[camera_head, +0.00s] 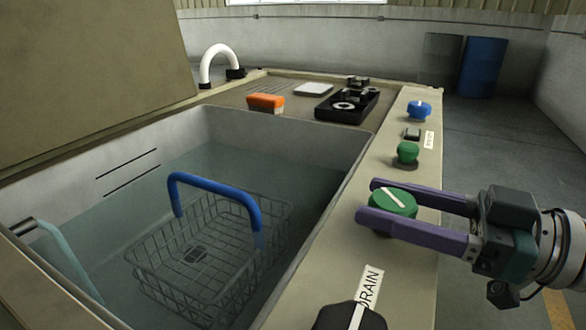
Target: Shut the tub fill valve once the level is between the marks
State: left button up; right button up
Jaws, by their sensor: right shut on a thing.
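The tub (290,128) is a large grey tank holding clear water (255,170). Two dark level marks (128,164) run along its left wall. The water edge lies close to the lower mark; I cannot tell exactly which side of it. A green round valve knob (392,201) with a white pointer line sits on the beige panel right of the tub. My right gripper (368,201) comes in from the right, its purple fingers shut on either side of this knob. No label for this knob shows. My left gripper is out of view.
A black knob (350,316) labelled DRAIN is nearer. A smaller green knob (407,151) and a blue knob (419,108) stand farther along the panel. A wire basket (190,262) with a blue handle (213,184) sits in the water. An orange brush (266,103) lies behind.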

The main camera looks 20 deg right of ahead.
jog(key=shift+r+m+t+h+p, duration=0.2)
jog(key=shift+m+t+h+p, duration=0.15)
jog(key=shift+p, duration=0.3)
jog(key=m+t+h+p, duration=0.2)
jog(key=m+h+p, duration=0.1)
jog(key=h+p, duration=0.1)
jog(key=m+t+h+p, duration=0.1)
jog(key=m+h, duration=0.1)
jog(key=h, duration=0.2)
jog(key=shift+f+m, duration=0.1)
jog(key=shift+m, duration=0.15)
jog(key=shift+f+m+h+p, duration=0.1)
jog(key=shift+m+h+p, duration=0.35)
jog(key=shift+m+h, duration=1.1)
jog(key=shift+h, duration=0.6)
jog(key=o, duration=1.4)
jog(key=shift+n, duration=0.25)
jog(key=shift+c, duration=0.2)
